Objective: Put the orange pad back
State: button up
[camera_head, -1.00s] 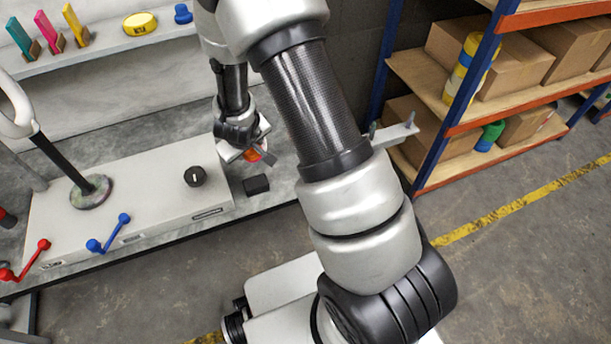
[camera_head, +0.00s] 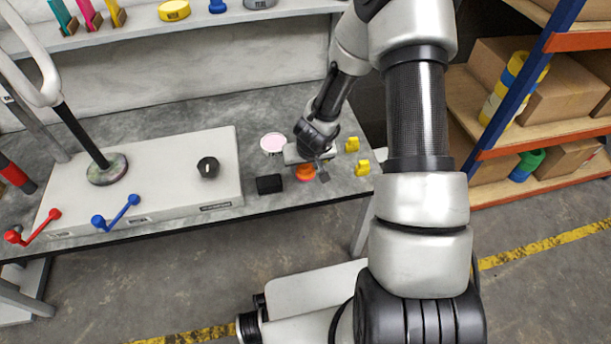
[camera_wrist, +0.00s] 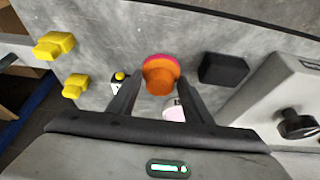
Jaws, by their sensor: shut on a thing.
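The orange pad (camera_head: 306,175) is a round orange piece with a knob-like grip and a pink-red edge. In the wrist view the pad (camera_wrist: 160,75) sits between my two fingers. My gripper (camera_head: 315,172) is shut on it, above the grey bench right of the black block. I cannot tell whether the pad touches the bench. In the head view my gripper partly hides the pad.
The black block (camera_head: 270,184) lies left of my gripper, with a pink-topped round container (camera_head: 273,141) behind it. Two yellow pieces (camera_head: 352,145) (camera_head: 362,168) stand to the right. A white console (camera_head: 150,180) fills the bench's left; a shelf (camera_head: 200,30) runs behind.

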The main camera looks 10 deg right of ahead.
aim_at(305, 173)
jog(key=shift+f+b, duration=0.6)
jog(key=shift+f, duration=1.1)
jog(key=shift+f, duration=0.2)
jog(key=o, duration=0.9)
jog(key=shift+o, duration=0.2)
jog(key=shift+r, duration=0.1)
